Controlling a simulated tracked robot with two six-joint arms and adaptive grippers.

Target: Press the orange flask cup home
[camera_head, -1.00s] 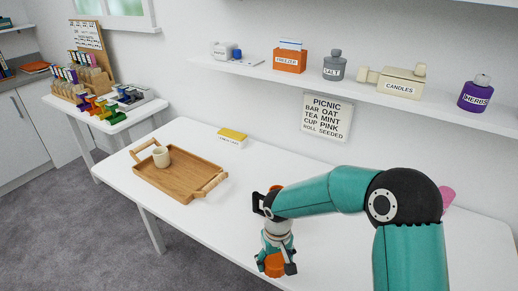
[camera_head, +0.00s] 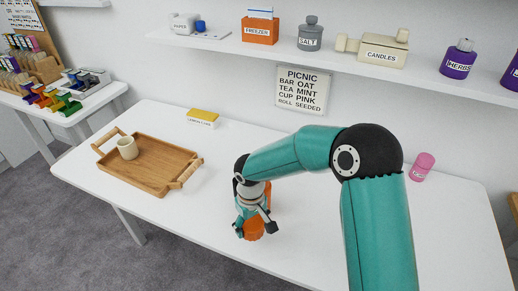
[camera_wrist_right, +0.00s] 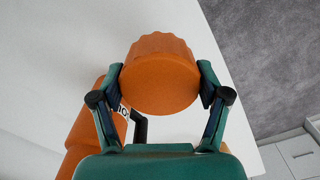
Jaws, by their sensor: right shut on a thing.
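My right gripper (camera_head: 254,222) points down at the front part of the white table (camera_head: 330,235). In the right wrist view its two fingers (camera_wrist_right: 160,95) are shut on the orange cup (camera_wrist_right: 160,72), one on each side of its ribbed wall. The cup also shows low in the head view (camera_head: 254,234). The orange flask (camera_wrist_right: 92,132), with dark lettering and a dark handle, is beside the cup and partly hidden by the gripper. In the head view only a strip of the flask (camera_head: 268,195) shows behind my arm. My left gripper is out of view.
A wooden tray (camera_head: 128,178) with a cream cup (camera_head: 127,148) lies to the left. A yellow-topped box (camera_head: 202,119) stands behind it. A pink container (camera_head: 423,167) is at the back right. The table's front edge is close to the gripper.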

